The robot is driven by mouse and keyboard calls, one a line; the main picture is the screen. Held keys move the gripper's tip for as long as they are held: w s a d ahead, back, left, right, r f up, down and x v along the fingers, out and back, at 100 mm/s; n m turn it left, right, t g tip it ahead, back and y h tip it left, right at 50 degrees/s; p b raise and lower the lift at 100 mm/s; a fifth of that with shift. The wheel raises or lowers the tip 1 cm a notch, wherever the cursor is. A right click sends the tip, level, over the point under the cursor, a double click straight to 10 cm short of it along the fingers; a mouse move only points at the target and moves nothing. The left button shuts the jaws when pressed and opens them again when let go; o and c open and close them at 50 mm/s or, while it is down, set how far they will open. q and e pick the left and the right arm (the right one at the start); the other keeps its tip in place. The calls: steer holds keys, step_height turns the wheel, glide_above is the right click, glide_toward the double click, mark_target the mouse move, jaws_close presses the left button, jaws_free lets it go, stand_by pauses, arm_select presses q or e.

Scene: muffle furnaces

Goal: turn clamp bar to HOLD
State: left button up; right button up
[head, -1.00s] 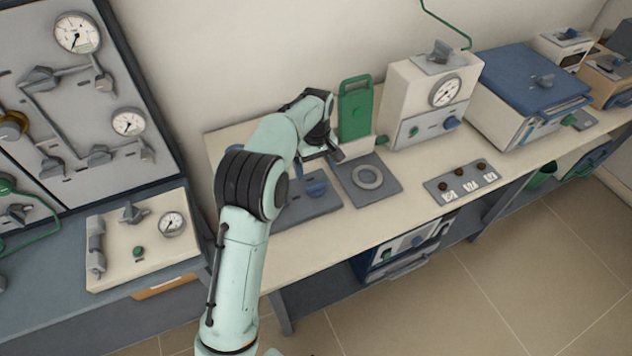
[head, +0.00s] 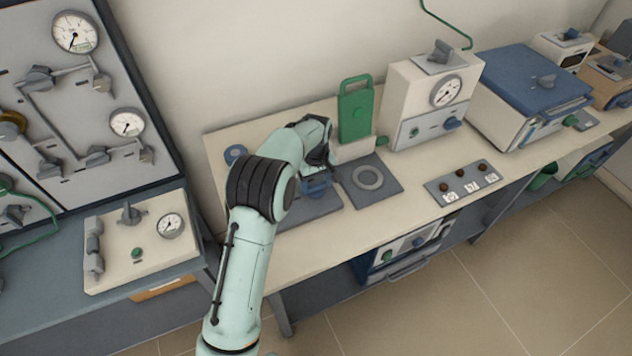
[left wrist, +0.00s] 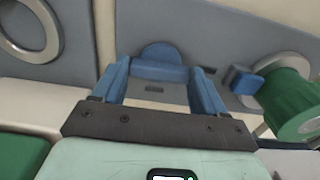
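A blue part that looks like the clamp bar (head: 317,190) sits on a grey plate (head: 300,208) on the bench, partly hidden by my arm. In the left wrist view the blue bar (left wrist: 158,73) lies between my fingers, with a round blue piece behind it. My left gripper (head: 322,176) is down at the bar. In the left wrist view the left gripper (left wrist: 160,66) has its two blue fingers wide apart, one at each end of the bar; whether they touch it I cannot tell. I see no HOLD label. My right gripper is not in view.
A grey plate with a ring (head: 367,178) lies just right of my gripper. A green upright panel (head: 356,110) stands behind. A green cylinder (left wrist: 292,104) is close beside the fingers. A gauge box (head: 435,98) and switch panel (head: 462,184) stand farther right.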

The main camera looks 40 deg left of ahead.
arm_select(q)
steer(key=shift+m, duration=0.3)
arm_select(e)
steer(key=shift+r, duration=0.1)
arm_select(q)
steer(key=m+p, duration=0.1)
steer(key=m, duration=0.2)
steer(key=m+p, duration=0.1)
steer(key=m, duration=0.8)
steer(key=shift+p, duration=0.35)
steer(key=m, duration=0.5)
steer(key=shift+p, duration=0.35)
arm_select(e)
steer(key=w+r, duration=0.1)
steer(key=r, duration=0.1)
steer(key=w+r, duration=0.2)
arm_select(q)
steer(key=shift+m, duration=0.4)
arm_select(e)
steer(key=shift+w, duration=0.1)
arm_select(q)
steer(key=o, duration=1.1)
steer(key=shift+c, duration=0.2)
